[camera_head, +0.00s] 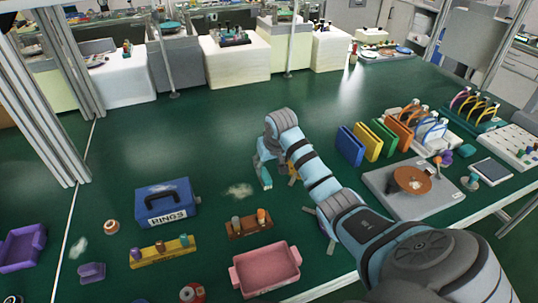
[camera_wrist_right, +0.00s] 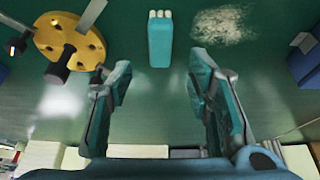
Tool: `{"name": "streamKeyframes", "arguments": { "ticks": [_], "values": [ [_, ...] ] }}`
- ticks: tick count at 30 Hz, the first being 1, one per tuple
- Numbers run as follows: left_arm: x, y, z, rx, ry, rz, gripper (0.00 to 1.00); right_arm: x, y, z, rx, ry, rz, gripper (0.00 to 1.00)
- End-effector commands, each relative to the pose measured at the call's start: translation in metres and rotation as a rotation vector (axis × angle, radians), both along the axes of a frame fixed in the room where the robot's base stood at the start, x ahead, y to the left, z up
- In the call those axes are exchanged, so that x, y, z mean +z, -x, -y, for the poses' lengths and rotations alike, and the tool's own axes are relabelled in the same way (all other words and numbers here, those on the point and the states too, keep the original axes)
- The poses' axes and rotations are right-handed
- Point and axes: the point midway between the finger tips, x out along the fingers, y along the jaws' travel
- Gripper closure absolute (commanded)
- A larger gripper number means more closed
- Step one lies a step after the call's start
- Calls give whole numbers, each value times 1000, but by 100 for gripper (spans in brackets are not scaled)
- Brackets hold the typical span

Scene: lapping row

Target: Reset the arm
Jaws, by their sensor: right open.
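My right arm reaches in from the lower right in the head view. Its right gripper (camera_head: 277,178) hangs over the green table (camera_head: 215,125), partly hidden behind the wrist. In the right wrist view the right gripper (camera_wrist_right: 159,72) is open, its two teal fingers wide apart with nothing held between them. A teal block with white tops (camera_wrist_right: 160,42) shows beyond the gap between the fingers. My left gripper is not in view.
A blue RINGS box (camera_head: 167,203), a brown peg rack (camera_head: 249,224) and a pink tray (camera_head: 266,269) are near the gripper. Coloured upright folders (camera_head: 367,143) and a grey plate with a brown disc (camera_head: 411,181) stand right. The table behind the gripper is clear.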

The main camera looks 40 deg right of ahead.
Motion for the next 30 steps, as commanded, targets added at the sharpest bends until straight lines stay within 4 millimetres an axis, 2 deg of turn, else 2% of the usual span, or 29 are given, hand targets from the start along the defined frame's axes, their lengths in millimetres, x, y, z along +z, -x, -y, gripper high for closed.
{"name": "streamKeyframes", "arguments": {
  "ticks": [1, 3, 6, 23, 26, 30],
  "values": [
    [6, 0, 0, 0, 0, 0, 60, 13, 4, -1, 1, 2, 0, 54],
    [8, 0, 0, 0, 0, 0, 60, 23, 8, -3, 0, 0, 0, 54],
    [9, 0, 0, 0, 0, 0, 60, 30, 12, -4, 1, 0, -1, 54],
    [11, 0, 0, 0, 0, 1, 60, 31, 12, -5, 0, -1, -2, 54],
    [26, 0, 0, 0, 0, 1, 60, 47, 12, -4, 0, -1, -2, 54],
    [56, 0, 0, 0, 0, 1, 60, 78, 12, -4, 0, 0, -1, 54]
  ]
}}
